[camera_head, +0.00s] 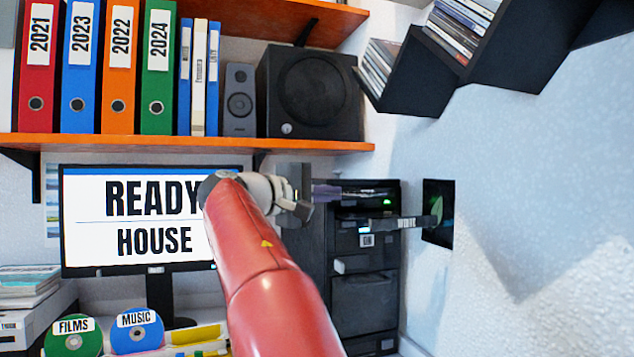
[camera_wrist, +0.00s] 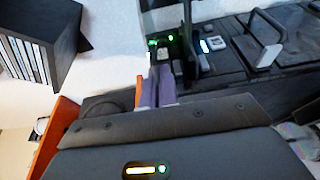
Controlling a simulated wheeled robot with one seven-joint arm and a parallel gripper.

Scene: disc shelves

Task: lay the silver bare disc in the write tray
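The write tray (camera_head: 385,224), a dark slab labelled WRITE, sticks out to the right from the front of the black computer tower (camera_head: 365,300). My gripper (camera_head: 328,192) is at the tower's upper part, above and left of the tray. Its purple fingers (camera_wrist: 157,88) lie close together in the wrist view and look shut, with nothing visible between them. They point at the tower front, where green lights glow. I cannot make out the silver bare disc in either view. The tray's upper face is seen too edge-on to tell what lies on it.
A monitor (camera_head: 140,215) reads READY HOUSE. A green FILMS disc (camera_head: 73,342) and a blue MUSIC disc (camera_head: 137,332) stand at the lower left. An orange shelf (camera_head: 180,143) with binders and speakers hangs above my arm. Black disc shelves (camera_head: 425,75) jut from the right wall.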

